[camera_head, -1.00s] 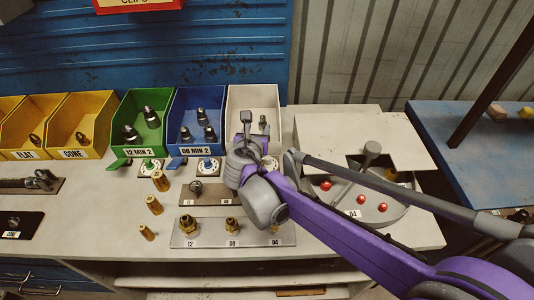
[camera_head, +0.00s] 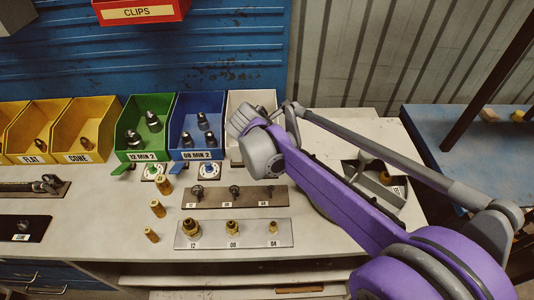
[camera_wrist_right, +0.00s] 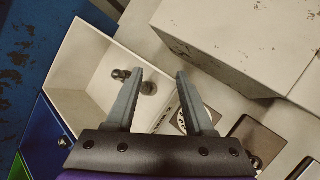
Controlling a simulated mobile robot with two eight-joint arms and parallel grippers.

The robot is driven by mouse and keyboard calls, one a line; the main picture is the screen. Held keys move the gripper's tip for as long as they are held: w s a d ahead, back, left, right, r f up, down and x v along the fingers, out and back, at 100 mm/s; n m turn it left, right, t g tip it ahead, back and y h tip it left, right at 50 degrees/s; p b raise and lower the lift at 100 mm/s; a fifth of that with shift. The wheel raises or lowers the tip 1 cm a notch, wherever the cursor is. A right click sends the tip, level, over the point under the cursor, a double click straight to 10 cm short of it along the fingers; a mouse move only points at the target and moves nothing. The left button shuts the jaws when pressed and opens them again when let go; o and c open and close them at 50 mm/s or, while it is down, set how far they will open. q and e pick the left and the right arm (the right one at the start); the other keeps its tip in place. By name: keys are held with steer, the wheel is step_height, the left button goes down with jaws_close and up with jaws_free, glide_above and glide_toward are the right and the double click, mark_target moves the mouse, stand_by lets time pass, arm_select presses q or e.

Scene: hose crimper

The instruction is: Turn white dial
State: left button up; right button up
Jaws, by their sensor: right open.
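The white dial (camera_wrist_right: 211,118) shows in the right wrist view as a round piece on a small plate in front of the white bin (camera_wrist_right: 103,62). My right finger partly covers it. In the head view my right arm hides this dial. My right gripper (camera_wrist_right: 160,72) is open and empty, with its fingers over the white bin's front edge and beside the dial. In the head view the gripper is near the white bin (camera_head: 236,101), mostly hidden by my wrist. My left gripper is in neither view.
Green (camera_head: 130,106) and blue (camera_head: 180,107) bins stand left of the white bin, with a green dial (camera_head: 153,171) and a blue dial (camera_head: 208,169) in front. Plates with fittings (camera_head: 232,233) and loose brass pieces (camera_head: 158,209) lie nearer. A beige machine (camera_wrist_right: 235,40) stands at the right.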

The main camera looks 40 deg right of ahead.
steer(key=s+a+r+m+g+y+p, duration=0.25)
steer(key=a+r+m+y, duration=0.25)
steer(key=m+y, duration=0.5)
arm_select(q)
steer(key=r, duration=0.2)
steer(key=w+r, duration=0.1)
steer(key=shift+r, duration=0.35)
arm_select(e)
steer(key=f, duration=0.3)
steer(key=f+m+h, duration=0.1)
steer(key=f, duration=0.3)
steer(key=f+m+h, duration=0.1)
steer(key=f, duration=0.3)
steer(key=shift+w+a+g, duration=0.1)
steer(key=shift+w+g, duration=0.15)
jaws_close()
